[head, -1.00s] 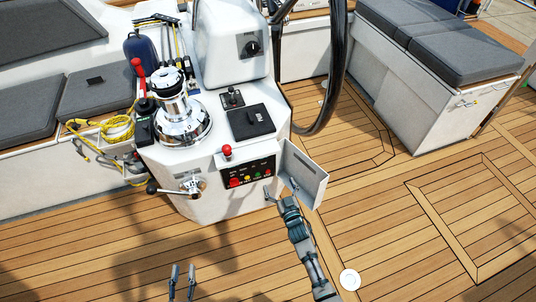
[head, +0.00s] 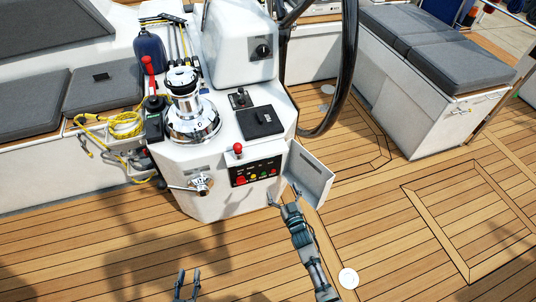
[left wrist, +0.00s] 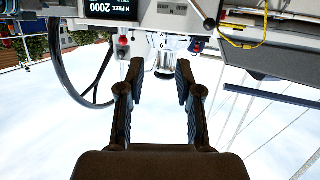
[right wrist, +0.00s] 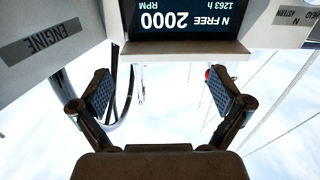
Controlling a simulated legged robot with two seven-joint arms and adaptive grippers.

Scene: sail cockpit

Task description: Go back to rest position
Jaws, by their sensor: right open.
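My right gripper (head: 284,193) is open and empty, in front of the helm console (head: 215,200), just below the open hinged cover (head: 311,172) beside the button panel (head: 256,172). In the right wrist view my right gripper (right wrist: 160,90) shows its two fingers wide apart with nothing between them. My left gripper (head: 188,271) is low in the head view, over the deck, apart from the console. In the left wrist view my left gripper (left wrist: 154,75) has its fingers apart and empty.
A chrome winch (head: 192,115) and a crank handle (head: 200,184) are on the console. The steering wheel (head: 347,70) stands behind it. A yellow rope (head: 125,125) lies at the left bench. The teak deck (head: 400,240) is clear at right. A display (right wrist: 185,20) reads 2000 RPM.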

